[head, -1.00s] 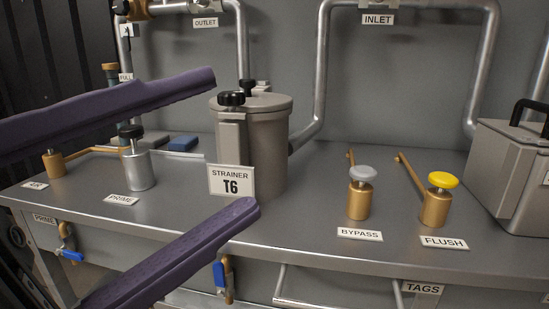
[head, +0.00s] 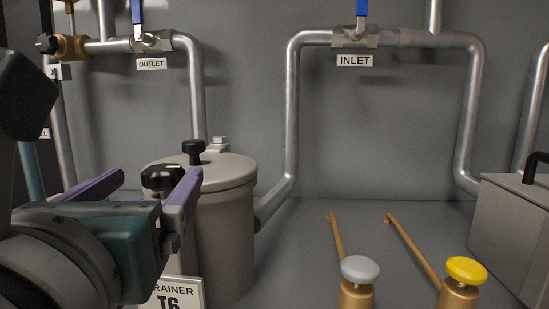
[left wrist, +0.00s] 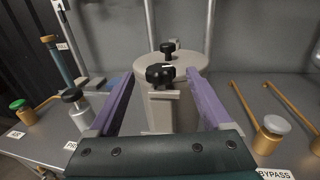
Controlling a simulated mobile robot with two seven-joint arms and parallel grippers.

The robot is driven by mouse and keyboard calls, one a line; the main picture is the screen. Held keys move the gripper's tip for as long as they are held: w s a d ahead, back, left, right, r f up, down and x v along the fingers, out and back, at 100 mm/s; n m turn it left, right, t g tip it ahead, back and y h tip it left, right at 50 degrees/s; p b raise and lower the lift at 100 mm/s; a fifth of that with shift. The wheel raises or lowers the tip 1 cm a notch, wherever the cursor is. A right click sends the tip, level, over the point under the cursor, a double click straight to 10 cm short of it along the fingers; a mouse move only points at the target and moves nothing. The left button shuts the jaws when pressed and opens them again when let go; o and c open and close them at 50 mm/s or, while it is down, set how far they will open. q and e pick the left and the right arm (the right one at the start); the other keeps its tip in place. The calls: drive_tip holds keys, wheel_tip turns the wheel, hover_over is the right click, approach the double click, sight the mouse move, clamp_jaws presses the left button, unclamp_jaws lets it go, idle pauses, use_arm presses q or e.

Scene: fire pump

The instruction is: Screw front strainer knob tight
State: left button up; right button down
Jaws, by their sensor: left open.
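The grey strainer (head: 222,220) is a lidded cylinder with a label below it, partly hidden by my left arm. Its black front knob (head: 163,177) sits on the bracket at the near side of the lid, upright. The black rear knob (head: 193,150) stands on the far side. My left gripper (head: 159,174) is open, its purple fingers pointing at the strainer, one on each side of the front knob. In the left wrist view the front knob (left wrist: 160,76) shows between the two fingertips (left wrist: 160,73), with gaps on both sides. I cannot tell whether the tips reach fully past it. My right gripper is out of view.
The grey bypass knob (head: 360,268) and yellow flush knob (head: 467,270) stand to the right on brass bodies. A grey metal box (head: 510,225) is at the far right. Steel pipes (head: 292,110) run up the back wall.

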sight(156, 175)
use_arm(q)
drive_tip(key=w, duration=0.5)
drive_tip(key=shift+a, duration=0.4)
clamp_jaws()
